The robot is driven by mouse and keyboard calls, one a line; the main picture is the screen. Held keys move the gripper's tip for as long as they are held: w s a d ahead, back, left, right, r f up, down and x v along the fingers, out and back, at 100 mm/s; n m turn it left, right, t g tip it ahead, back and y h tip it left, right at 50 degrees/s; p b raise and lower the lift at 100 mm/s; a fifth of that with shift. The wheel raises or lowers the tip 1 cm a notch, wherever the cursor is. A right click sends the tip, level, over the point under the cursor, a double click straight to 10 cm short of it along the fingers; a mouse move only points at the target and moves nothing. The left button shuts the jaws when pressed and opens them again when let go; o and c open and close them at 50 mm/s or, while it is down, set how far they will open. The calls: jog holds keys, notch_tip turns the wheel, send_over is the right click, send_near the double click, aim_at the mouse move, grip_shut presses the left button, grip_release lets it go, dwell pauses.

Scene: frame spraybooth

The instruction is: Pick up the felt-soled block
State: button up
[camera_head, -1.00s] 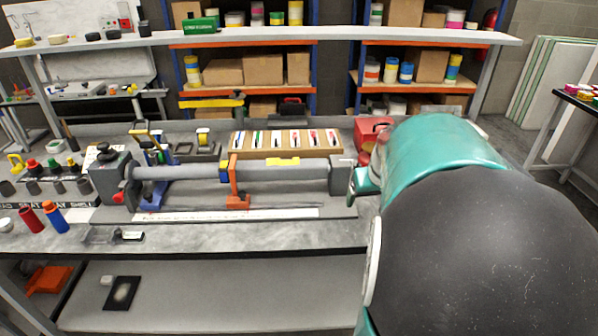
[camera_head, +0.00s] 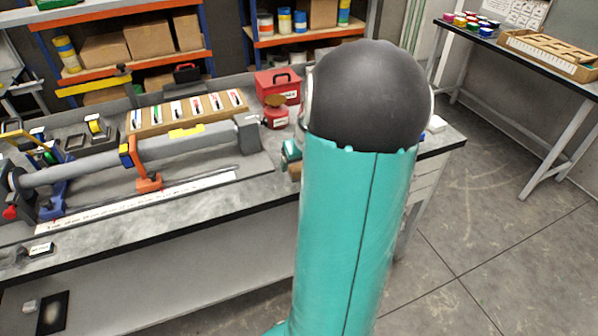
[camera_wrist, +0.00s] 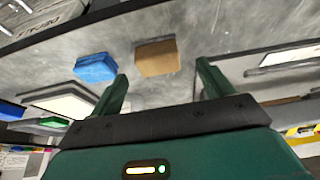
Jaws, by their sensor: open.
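My gripper (camera_wrist: 162,82) is open and empty in the wrist view, with its two green fingers apart. A tan-brown block (camera_wrist: 157,57) lies on the grey bench top (camera_wrist: 190,20), ahead of the gap between the fingers and apart from them. A blue block (camera_wrist: 95,67) lies to its left, ahead of the left finger. I cannot tell from the pictures which of them has a felt sole. In the head view my arm hides most of the bench's right end, where only a bit of a brownish object (camera_head: 295,171) shows.
A clamped grey tube (camera_head: 85,160) and a wooden rack (camera_head: 190,108) fill the bench to the left. The floor (camera_head: 470,240) on the right is clear.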

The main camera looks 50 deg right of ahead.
aim_at(299, 166)
jog(key=x, duration=0.4)
jog(key=shift+d+f, duration=0.1)
jog(key=shift+f, duration=0.05)
jog(key=c, duration=1.1)
jog(key=shift+r, duration=0.55)
notch_tip(299, 166, up, 2)
jog(key=shift+r, duration=0.15)
jog(key=s+a+r, duration=0.3)
jog(key=a+r, duration=0.6)
jog(key=a, duration=0.4)
jog(key=shift+s+a+r, duration=0.3)
jog(key=shift+s+r, duration=0.05)
